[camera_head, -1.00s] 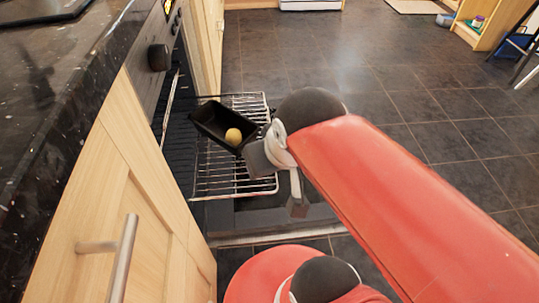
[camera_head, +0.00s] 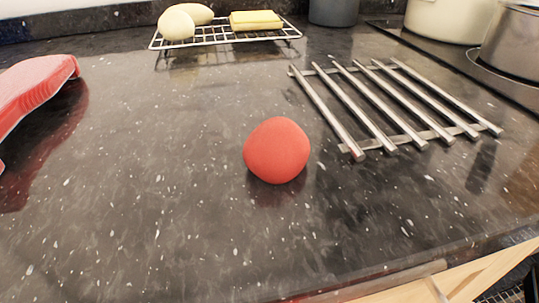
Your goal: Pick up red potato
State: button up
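A red potato (camera_head: 277,151), rounded and smooth, lies alone on the dark speckled granite counter, near the middle of the head view. Nothing touches it except the counter.
A metal slatted rack (camera_head: 392,105) lies right of the potato. A wire rack (camera_head: 225,36) behind holds pale potatoes (camera_head: 178,23) and a yellow block (camera_head: 256,20). Pots (camera_head: 512,45) stand back right.

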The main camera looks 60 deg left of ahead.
aim_at(277, 150)
jog(key=k+l+u, duration=0.1)
jog(key=k+u, duration=0.55)
jog(key=u, duration=1.25)
